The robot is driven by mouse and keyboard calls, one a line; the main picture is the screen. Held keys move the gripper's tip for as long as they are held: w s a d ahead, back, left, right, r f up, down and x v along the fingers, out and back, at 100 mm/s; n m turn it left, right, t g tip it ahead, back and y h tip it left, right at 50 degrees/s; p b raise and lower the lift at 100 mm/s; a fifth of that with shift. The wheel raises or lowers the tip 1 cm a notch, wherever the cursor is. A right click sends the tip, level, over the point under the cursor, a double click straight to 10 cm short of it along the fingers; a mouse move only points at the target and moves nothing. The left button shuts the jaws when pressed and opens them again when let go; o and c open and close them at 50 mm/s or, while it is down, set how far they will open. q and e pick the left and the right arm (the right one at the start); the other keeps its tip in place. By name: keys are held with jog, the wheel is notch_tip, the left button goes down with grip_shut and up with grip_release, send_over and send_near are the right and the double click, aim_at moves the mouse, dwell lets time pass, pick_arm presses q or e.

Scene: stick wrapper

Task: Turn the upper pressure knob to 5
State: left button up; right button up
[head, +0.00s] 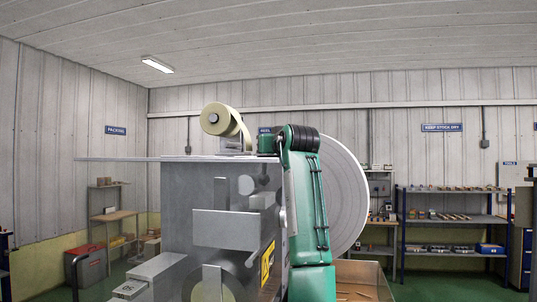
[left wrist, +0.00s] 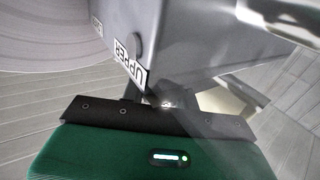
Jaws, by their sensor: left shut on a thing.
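In the left wrist view a grey box carries a white label reading UPPER (left wrist: 131,66), seen upside down. My left gripper (left wrist: 150,100) is close beside that label, at the box's near edge. It is shut on a small part there, which I take for the upper pressure knob; the fingers and housing hide most of it. No scale or number is readable. In the head view the grey machine (head: 190,205) stands in the middle. I cannot pick out the left fingertips or the knob there. My right gripper is not in view.
A large white roll (head: 345,195) stands behind the machine's right side. A beige roll (head: 220,119) sits on the machine's top plate. A cardboard box (head: 365,275) is at lower right. Shelves (head: 455,220) line the back wall.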

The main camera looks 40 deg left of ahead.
pick_arm(q)
jog(key=shift+m+t+h+b, duration=0.3)
jog(key=shift+m+t, duration=0.2)
jog(key=shift+t, duration=0.1)
jog(key=shift+r, duration=0.1)
jog(key=o, duration=1)
jog(key=shift+c, duration=0.2)
jog(key=shift+s+d+f+b, duration=0.2)
jog(key=shift+d+f+b, duration=0.05)
jog(key=shift+d+b, duration=0.2)
jog(key=b+v, duration=0.6)
jog(key=v, duration=0.6)
jog(key=shift+s+d, duration=0.25)
jog(key=shift+d, duration=0.1)
jog(key=shift+r, duration=0.15)
